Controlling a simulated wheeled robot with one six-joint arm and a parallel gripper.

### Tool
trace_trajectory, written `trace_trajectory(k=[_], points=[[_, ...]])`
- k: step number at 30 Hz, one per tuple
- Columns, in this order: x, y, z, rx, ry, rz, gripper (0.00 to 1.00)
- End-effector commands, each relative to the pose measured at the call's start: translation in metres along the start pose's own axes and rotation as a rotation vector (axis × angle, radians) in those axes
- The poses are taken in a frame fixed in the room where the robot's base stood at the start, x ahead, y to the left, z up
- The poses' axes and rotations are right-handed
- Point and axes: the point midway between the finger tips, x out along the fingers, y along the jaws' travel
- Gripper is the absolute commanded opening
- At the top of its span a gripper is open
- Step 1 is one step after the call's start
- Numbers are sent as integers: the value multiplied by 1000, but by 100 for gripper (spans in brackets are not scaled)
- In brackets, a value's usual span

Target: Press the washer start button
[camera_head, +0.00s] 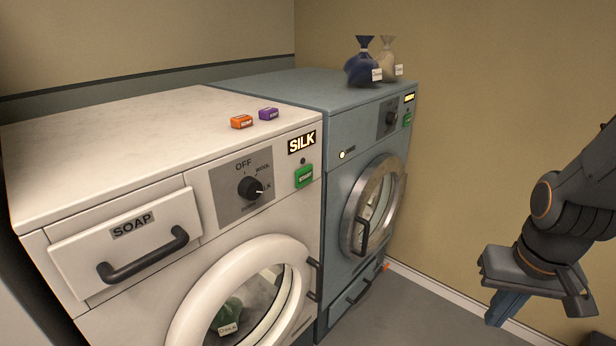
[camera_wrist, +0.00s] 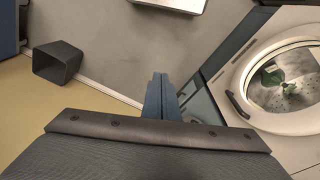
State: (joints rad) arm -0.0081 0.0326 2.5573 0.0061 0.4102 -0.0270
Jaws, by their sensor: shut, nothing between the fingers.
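The white washer (camera_head: 85,140) stands at the left with a round white-rimmed door (camera_head: 205,290) that looks closed. The green start button (camera_head: 304,176) is on the washer's upper right front, below a lit SILK display (camera_head: 301,142). The dial (camera_head: 251,188) left of it has its pointer toward the lower right. My gripper (camera_head: 506,308) is shut and empty at the right, well apart from the button. Its fingers (camera_wrist: 160,97) point ahead in the wrist view.
A blue-grey machine (camera_head: 340,200) with a round metal-rimmed door and its own green button (camera_head: 407,118) stands right of the washer. Two bags (camera_head: 363,66) and two small boxes (camera_head: 241,121) sit on top. A dark bin (camera_wrist: 55,65) is on the floor. Floor before the machines is clear.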

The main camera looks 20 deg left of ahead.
Motion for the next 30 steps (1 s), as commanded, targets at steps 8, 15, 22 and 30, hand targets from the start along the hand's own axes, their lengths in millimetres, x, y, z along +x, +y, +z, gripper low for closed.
trace_trajectory(k=[8,15,22,30], points=[[31,-52,-95,-536,295,35,0],[43,-137,-191,-1196,675,287,0],[31,-224,-238,-1708,962,773,0],[3,-298,-235,-1998,1073,1482,0]])
